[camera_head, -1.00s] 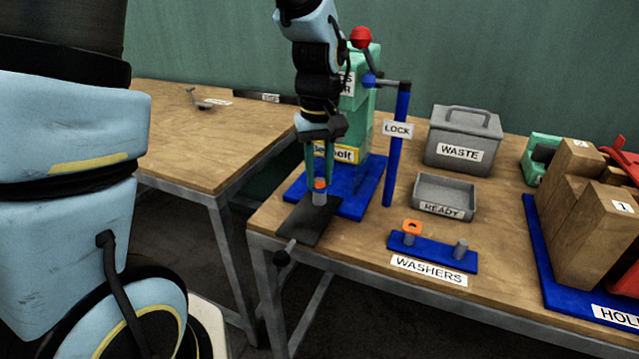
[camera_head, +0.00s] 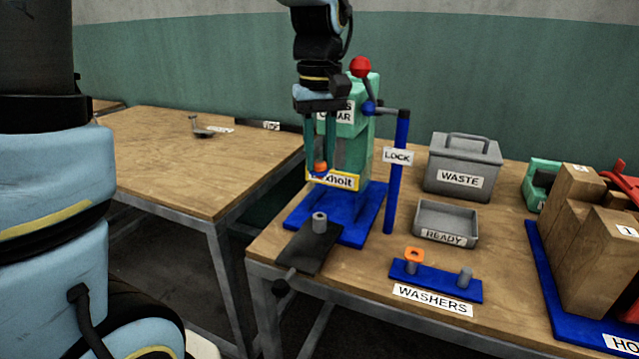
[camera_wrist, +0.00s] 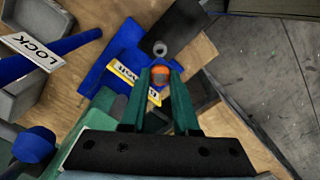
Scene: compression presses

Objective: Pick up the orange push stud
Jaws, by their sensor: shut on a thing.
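The orange push stud (camera_head: 320,167) is between the fingertips of my gripper (camera_head: 322,160), held in the air. In the wrist view the stud (camera_wrist: 159,75) shows as an orange and grey round end between the green fingers of my gripper (camera_wrist: 159,82). My gripper is shut on it. Below it, a grey hollow socket (camera_head: 319,222) stands on a black plate (camera_head: 300,252) and looks empty; it also shows in the wrist view (camera_wrist: 160,48). The stud is above and apart from the socket, in front of the green press (camera_head: 357,145).
A blue post with a LOCK sign (camera_head: 398,190) stands right of the press. A READY tray (camera_head: 445,222), a WASTE bin (camera_head: 462,165) and a WASHERS rack (camera_head: 430,279) with an orange washer lie further right.

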